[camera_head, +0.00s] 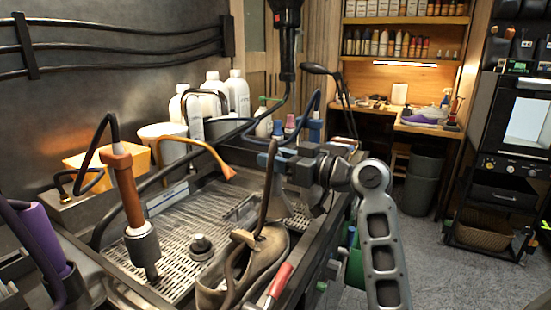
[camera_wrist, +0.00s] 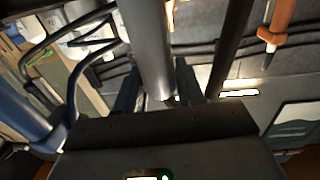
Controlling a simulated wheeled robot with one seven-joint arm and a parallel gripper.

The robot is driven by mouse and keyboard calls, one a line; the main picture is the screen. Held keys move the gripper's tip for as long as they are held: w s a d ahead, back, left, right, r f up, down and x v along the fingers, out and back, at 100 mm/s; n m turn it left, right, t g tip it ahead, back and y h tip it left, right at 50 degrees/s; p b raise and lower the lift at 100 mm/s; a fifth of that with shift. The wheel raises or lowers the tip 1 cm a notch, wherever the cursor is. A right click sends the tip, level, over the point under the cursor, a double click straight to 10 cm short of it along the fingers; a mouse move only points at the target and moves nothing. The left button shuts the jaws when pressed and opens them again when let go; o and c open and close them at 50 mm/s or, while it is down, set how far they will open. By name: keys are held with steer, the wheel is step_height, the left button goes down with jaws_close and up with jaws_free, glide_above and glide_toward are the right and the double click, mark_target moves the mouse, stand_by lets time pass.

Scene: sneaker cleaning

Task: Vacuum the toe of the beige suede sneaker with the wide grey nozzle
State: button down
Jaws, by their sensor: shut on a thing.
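The beige suede sneaker (camera_head: 238,278) is at the front of the metal sink, low in the head view, partly cut off by the frame. My gripper (camera_head: 272,160) is above it, to the right of the sink's middle. In the wrist view, my gripper (camera_wrist: 158,85) is shut on a grey tube, which I take to be the grey nozzle (camera_wrist: 148,40). In the head view a slim dark length (camera_head: 267,200) runs from my gripper down to the sneaker's upper. I cannot tell whether its end touches the suede. The nozzle's mouth is not clearly visible.
A brown-handled tool (camera_head: 129,190) hangs at left, with an orange gooseneck (camera_head: 205,150) behind. A red handle (camera_head: 281,279) lies beside the sneaker. A black hose (camera_head: 287,45) hangs overhead. White bottles (camera_head: 238,92) stand behind the grate (camera_head: 185,225). A purple-and-white shoe (camera_head: 424,116) sits on the far bench.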

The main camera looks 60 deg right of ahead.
steer(key=shift+w, duration=0.9)
steer(key=shift+d, duration=0.1)
steer(key=shift+r, duration=0.15)
stand_by(0.9)
